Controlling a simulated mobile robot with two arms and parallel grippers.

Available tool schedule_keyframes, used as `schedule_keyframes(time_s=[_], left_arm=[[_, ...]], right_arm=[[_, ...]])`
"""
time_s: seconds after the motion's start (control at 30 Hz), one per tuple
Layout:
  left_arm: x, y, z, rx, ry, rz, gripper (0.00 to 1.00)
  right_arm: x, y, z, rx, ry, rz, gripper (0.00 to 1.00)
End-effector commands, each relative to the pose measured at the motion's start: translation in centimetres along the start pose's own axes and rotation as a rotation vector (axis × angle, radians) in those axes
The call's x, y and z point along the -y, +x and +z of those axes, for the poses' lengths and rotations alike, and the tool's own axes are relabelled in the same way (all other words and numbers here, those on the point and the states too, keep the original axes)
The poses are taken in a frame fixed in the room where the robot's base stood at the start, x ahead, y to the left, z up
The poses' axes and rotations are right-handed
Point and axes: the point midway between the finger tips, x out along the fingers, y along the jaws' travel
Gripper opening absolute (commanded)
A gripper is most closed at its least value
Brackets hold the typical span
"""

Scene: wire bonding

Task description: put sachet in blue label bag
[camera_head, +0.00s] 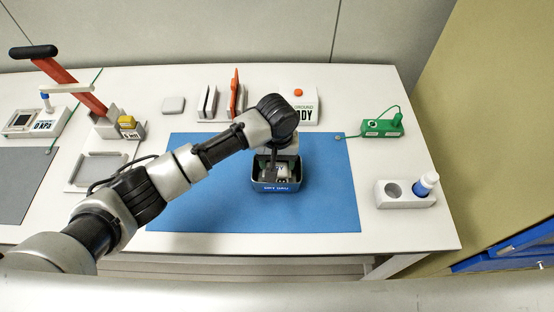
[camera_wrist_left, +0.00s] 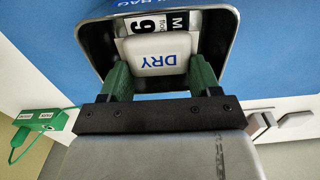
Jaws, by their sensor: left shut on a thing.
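The blue label bag (camera_head: 277,187) is a dark, open-topped container with a blue label on its front, standing on the blue mat. In the left wrist view its rim (camera_wrist_left: 233,45) frames the gripper's fingers. The sachet (camera_wrist_left: 155,55) is white with "DRY" in blue letters. My left gripper (camera_wrist_left: 160,82) is shut on the sachet, with a green finger at each side, at the bag's opening. In the head view my left gripper (camera_head: 274,162) reaches down into the opening and partly hides the inside. I cannot tell whether the sachet touches the bottom.
A printed card (camera_wrist_left: 175,22) lies in the bag beyond the sachet. The blue mat (camera_head: 325,200) is clear around the bag. A rack (camera_head: 222,108) stands behind.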

Motion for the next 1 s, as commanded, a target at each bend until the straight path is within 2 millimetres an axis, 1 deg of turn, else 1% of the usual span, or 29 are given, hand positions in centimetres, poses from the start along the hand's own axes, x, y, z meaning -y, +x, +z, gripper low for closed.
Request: schedule_keyframes(time_s=[0.03,0.1,0.37,0.4,0.47,0.5,0.6,0.87,0.93,1.0], left_arm=[[0.0,0.5,0.0,-0.001,0.0,0.0,0.4],[0.0,0.6,0.0,-0.001,0.0,0.0,0.4],[0.0,0.5,0.0,0.0,-0.001,-0.001,0.4],[0.0,0.5,0.0,0.0,-0.001,-0.001,0.64],[0.0,0.5,0.0,0.0,-0.001,-0.001,0.73],[0.0,0.5,0.0,0.0,-0.001,-0.001,0.79],[0.0,0.5,0.0,0.0,-0.001,-0.001,0.92],[0.0,0.4,0.0,0.0,-0.001,0.0,0.92],[0.0,0.1,0.0,-0.001,-0.001,0.0,0.92],[0.0,-0.7,-0.1,-0.002,-0.001,0.001,0.92]], right_arm=[[0.0,0.6,0.0,0.0,0.0,0.0,1.0],[0.0,0.7,0.1,0.0,0.0,0.0,1.0],[0.1,0.6,0.0,0.0,0.0,-0.001,1.0],[0.1,0.6,0.0,-0.001,0.001,-0.001,1.0],[0.2,0.6,0.0,-0.001,0.001,-0.002,1.0],[0.2,0.6,0.0,-0.001,0.001,-0.003,1.0],[0.4,0.6,0.0,-0.001,0.001,-0.004,1.0],[0.5,0.6,-0.1,-0.002,0.001,-0.007,1.0],[0.5,0.7,-0.1,-0.002,0.001,-0.007,1.0],[0.5,0.7,-0.1,-0.002,0.001,-0.007,1.0]])
